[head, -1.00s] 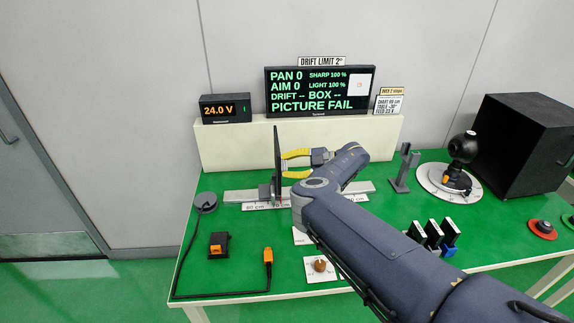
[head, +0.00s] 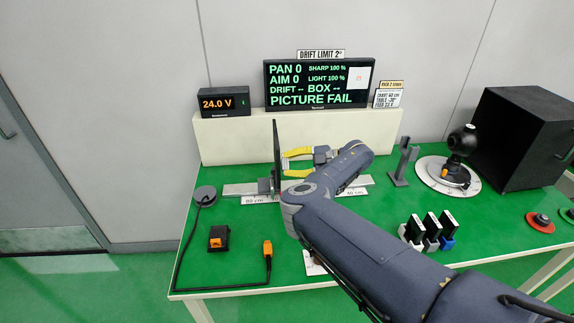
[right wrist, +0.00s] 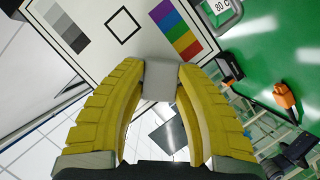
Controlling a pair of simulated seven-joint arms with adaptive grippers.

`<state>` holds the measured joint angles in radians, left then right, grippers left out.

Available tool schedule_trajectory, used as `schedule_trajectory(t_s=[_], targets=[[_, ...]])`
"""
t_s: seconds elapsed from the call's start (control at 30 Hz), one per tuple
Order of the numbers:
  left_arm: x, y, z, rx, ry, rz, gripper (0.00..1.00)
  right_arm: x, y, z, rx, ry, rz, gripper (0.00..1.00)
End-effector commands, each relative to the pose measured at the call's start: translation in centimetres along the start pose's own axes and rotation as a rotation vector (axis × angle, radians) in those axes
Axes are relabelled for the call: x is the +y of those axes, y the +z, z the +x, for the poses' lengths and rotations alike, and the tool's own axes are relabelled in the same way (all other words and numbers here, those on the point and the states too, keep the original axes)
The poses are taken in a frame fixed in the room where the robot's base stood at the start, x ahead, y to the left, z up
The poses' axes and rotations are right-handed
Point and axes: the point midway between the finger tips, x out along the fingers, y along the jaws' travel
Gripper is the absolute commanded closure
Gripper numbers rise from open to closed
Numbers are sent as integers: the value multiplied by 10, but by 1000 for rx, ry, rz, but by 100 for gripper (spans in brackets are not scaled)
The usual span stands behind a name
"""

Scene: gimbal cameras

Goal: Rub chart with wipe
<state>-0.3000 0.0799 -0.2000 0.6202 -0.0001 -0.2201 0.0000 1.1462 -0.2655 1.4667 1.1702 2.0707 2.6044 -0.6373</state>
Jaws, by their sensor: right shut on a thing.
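The chart (head: 277,150) stands upright on the rail and shows nearly edge-on in the head view. In the right wrist view the white chart (right wrist: 100,55) carries grey patches, a black square outline and colour stripes. My right gripper (head: 286,163) is just right of the chart, its yellow fingers pointing at it. In the right wrist view its fingertips (right wrist: 161,80) are shut on a pale grey block, the wipe (right wrist: 160,78). The wipe overlaps the chart's edge in that view; I cannot tell whether they touch. My left gripper is not in view.
A display (head: 318,84) reading PICTURE FAIL stands on the back ledge. A grey upright stand (head: 402,166), a camera on a round plate (head: 459,157) and a black box (head: 520,135) are at right. An orange connector (head: 267,249) and its cable lie front left.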

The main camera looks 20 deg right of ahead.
Motion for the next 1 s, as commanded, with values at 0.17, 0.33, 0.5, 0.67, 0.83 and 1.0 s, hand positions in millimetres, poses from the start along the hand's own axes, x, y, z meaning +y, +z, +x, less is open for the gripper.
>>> schedule_trajectory(t_s=[0.17, 0.33, 0.5, 0.67, 0.83, 1.0], targets=[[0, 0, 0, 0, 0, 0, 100, 0, 7, -16, -3, 1, 1, 94], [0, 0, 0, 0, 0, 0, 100, 0, 13, -29, -4, 1, 2, 94], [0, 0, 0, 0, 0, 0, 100, 0, 18, -42, -3, 0, 2, 94], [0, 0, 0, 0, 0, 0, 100, 0, 20, -48, -2, 0, 1, 94], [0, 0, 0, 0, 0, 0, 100, 0, 21, -50, -2, 1, 1, 94], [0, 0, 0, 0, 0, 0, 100, 0, 21, -50, -2, 1, 1, 94]])
